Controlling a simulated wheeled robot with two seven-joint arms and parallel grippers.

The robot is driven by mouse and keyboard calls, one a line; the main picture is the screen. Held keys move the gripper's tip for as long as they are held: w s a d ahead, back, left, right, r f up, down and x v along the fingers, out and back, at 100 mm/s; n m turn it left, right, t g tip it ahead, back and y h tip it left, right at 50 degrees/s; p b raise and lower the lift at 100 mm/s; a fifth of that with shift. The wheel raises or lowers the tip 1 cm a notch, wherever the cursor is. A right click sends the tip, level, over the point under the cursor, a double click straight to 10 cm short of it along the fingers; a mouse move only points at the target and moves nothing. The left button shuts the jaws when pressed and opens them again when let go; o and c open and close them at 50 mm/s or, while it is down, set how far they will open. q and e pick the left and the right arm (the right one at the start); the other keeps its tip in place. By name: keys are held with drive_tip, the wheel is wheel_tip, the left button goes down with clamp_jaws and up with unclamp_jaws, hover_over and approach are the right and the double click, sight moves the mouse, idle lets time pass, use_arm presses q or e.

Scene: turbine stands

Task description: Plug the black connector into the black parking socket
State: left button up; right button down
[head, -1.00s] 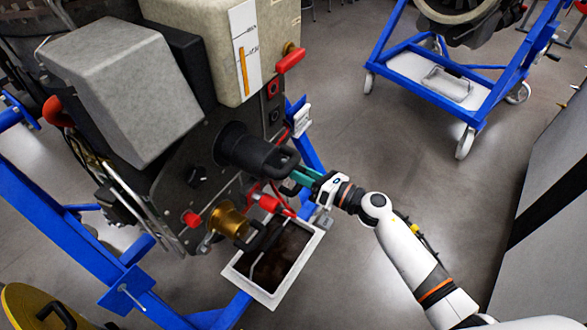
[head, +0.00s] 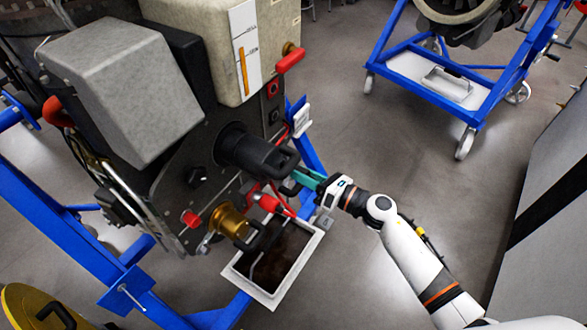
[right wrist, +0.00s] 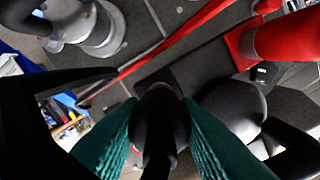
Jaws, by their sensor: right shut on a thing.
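The black connector (head: 252,152) is a thick black cylinder with a looped black handle, in the middle of the head view. Its far end meets the dark panel (head: 197,205). The black parking socket cannot be made out apart from it, and I cannot tell how deep it sits. My right gripper (head: 303,181), with teal fingers, is at the handle end, to the right of the cylinder. In the right wrist view its fingers are shut on a black part (right wrist: 160,118), which looks like the handle. My left gripper is not in view.
Below are a gold connector (head: 230,222) with a black handle, a red-capped fitting (head: 268,203) and an open white-rimmed tray (head: 262,297). Blue stand beams (head: 60,235) run at left and below. Floor at right is free up to a second blue stand (head: 487,110).

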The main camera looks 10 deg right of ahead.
drive_tip(key=shift+v, duration=1.5)
drive_tip(key=w+d+r+b, duration=0.2)
drive_tip(key=w+d+b, duration=0.4)
drive_tip(key=d, duration=0.5)
drive_tip(key=shift+w+b, duration=0.3)
